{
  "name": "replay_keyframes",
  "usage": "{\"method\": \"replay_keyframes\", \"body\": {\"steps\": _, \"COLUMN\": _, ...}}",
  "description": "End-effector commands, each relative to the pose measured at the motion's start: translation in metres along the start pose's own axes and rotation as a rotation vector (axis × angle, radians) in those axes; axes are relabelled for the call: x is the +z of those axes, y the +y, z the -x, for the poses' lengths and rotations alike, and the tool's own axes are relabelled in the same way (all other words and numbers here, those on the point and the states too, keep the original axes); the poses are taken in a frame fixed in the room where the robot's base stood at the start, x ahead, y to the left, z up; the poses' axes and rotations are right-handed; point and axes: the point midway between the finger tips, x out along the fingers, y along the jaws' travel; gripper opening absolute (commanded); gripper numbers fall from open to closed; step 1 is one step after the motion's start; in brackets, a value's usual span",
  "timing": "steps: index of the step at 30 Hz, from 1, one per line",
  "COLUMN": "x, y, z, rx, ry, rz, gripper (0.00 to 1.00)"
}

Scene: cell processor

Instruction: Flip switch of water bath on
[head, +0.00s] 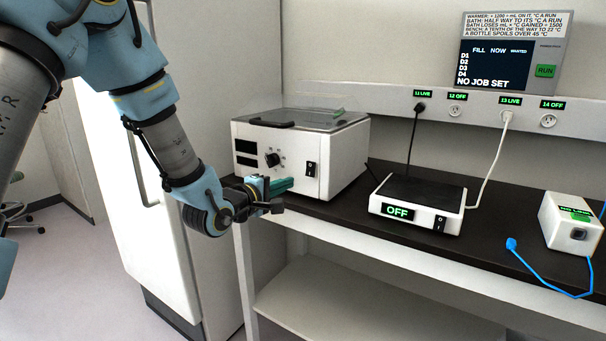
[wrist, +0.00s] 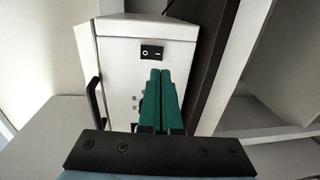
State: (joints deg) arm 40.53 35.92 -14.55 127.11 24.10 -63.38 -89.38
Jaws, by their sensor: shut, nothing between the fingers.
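The water bath (head: 334,165) is a white box with a clear lid, a black dial (head: 272,160) and a black rocker switch (head: 311,169) at the right of its front panel. The switch also shows in the wrist view (wrist: 152,52), with its O and dash marks. My gripper (head: 290,184) is in front of the panel, a little left of and below the switch in the head view. Its green fingers (wrist: 160,73) are shut together and empty, with their tips just below the switch in the wrist view. I cannot tell whether they touch the panel.
A white device (head: 418,213) reading OFF, with its own switch, stands right of the bath on the dark bench (head: 495,240). A small white box (head: 571,222) and blue cable are farther right. Sockets labelled 11 to 14 line the wall below the display (head: 513,60).

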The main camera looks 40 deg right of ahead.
Motion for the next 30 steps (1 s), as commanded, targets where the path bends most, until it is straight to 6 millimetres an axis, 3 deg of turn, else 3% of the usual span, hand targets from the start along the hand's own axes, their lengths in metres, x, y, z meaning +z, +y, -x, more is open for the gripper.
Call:
{"method": "replay_keyframes", "body": {"steps": 6, "x": 0.001, "y": 0.003, "z": -0.045, "rx": -0.001, "ry": -0.001, "rz": 0.000, "gripper": 0.00}}
{"method": "replay_keyframes", "body": {"steps": 12, "x": 0.000, "y": 0.002, "z": -0.071, "rx": -0.002, "ry": 0.000, "rz": 0.000, "gripper": 0.00}}
{"method": "replay_keyframes", "body": {"steps": 18, "x": 0.000, "y": 0.001, "z": -0.081, "rx": 0.000, "ry": 0.001, "rz": 0.000, "gripper": 0.00}}
{"method": "replay_keyframes", "body": {"steps": 30, "x": -0.001, "y": -0.003, "z": -0.083, "rx": 0.007, "ry": 0.001, "rz": 0.000, "gripper": 0.00}}
